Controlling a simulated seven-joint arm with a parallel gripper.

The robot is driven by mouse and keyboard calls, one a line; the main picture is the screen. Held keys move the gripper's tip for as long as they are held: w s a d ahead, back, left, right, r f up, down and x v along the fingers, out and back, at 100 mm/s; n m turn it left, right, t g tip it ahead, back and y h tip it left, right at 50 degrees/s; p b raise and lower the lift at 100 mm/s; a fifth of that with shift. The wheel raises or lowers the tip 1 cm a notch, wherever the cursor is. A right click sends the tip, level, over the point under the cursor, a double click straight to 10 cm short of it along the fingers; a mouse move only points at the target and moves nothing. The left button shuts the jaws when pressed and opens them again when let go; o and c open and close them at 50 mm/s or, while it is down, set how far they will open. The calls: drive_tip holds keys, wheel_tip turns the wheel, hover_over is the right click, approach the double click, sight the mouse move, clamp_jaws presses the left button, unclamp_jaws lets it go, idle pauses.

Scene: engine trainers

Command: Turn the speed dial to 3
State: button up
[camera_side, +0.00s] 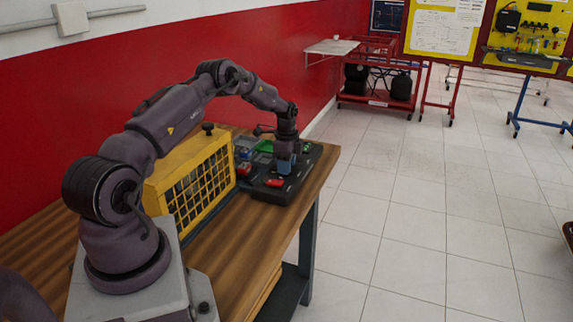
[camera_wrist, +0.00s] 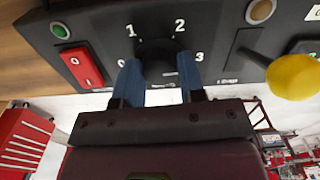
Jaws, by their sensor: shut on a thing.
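The speed dial (camera_wrist: 157,50) is a black knob on a dark control panel (camera_wrist: 108,14), with white numbers 0, 1, 2 and 3 around it. My gripper (camera_wrist: 160,72) has its two blue fingers on either side of the knob and is shut on it. The dial's pointer is too dark and hidden to read. In the side view my gripper (camera_side: 286,164) points down at the panel (camera_side: 268,195) on the wooden bench; the dial is hidden there.
In the wrist view, a red rocker switch (camera_wrist: 82,67) and green button (camera_wrist: 60,30) are left of the dial. A yellow ball-topped lever (camera_wrist: 293,76) and amber button (camera_wrist: 262,11) are right. A yellow cage (camera_side: 195,185) stands beside the panel on the bench (camera_side: 232,240).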

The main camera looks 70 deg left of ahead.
drive_tip(key=shift+m, duration=0.5)
drive_tip(key=o, duration=0.9)
wheel_tip(320, 180, up, 13)
idle(0.5)
